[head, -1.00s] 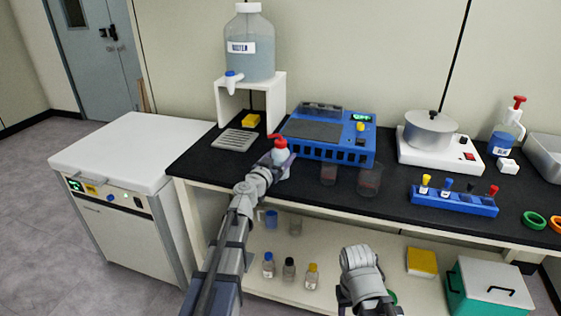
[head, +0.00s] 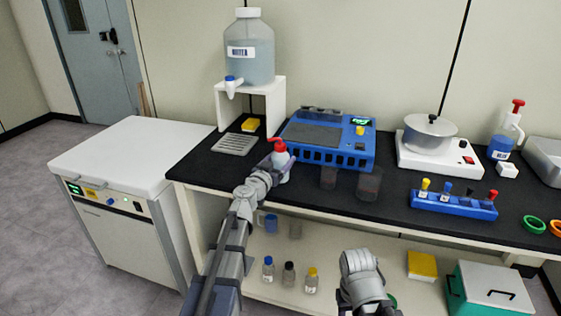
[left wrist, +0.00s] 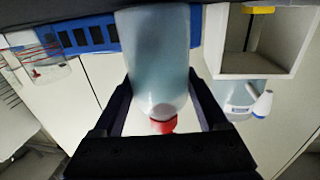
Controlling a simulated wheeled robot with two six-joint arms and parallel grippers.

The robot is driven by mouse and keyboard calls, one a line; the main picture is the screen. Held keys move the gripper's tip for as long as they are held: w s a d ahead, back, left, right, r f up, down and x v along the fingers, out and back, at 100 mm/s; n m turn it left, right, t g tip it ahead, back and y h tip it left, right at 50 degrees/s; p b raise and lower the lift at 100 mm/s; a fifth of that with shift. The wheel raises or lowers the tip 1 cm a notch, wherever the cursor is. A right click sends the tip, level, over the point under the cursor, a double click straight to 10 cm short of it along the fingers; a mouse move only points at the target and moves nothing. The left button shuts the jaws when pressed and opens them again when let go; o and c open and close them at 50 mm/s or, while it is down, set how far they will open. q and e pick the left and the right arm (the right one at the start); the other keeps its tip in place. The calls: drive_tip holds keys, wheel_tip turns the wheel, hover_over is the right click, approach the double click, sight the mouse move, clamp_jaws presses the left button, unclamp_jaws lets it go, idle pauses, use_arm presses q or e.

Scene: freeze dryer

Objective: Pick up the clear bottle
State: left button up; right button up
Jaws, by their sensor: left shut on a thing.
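The clear bottle (head: 283,162) has a red spout cap and pale bluish contents. It is upright at the front of the black bench, before the blue device. My left gripper (head: 271,170) is shut on it from the front left, and my wrist hides part of its lower side. In the left wrist view the bottle (left wrist: 158,60) fills the space between the two dark fingers of my left gripper (left wrist: 160,85), its red cap toward the gripper's base. I cannot tell whether its bottom touches the bench. Only a link of my right arm shows at the bottom; its gripper does not.
The blue device (head: 325,140) stands close behind the bottle. Two dark beakers, one here (head: 369,184), stand to its right. A white stand (head: 278,95) holds a large water jug (head: 251,55) at back left. The blue vial rack (head: 453,204) is farther right. A lower shelf holds small bottles.

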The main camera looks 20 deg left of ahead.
use_arm(q)
wheel_tip(320, 180, up, 10)
drive_tip(key=p, duration=0.9)
drive_tip(key=shift+f, duration=0.1)
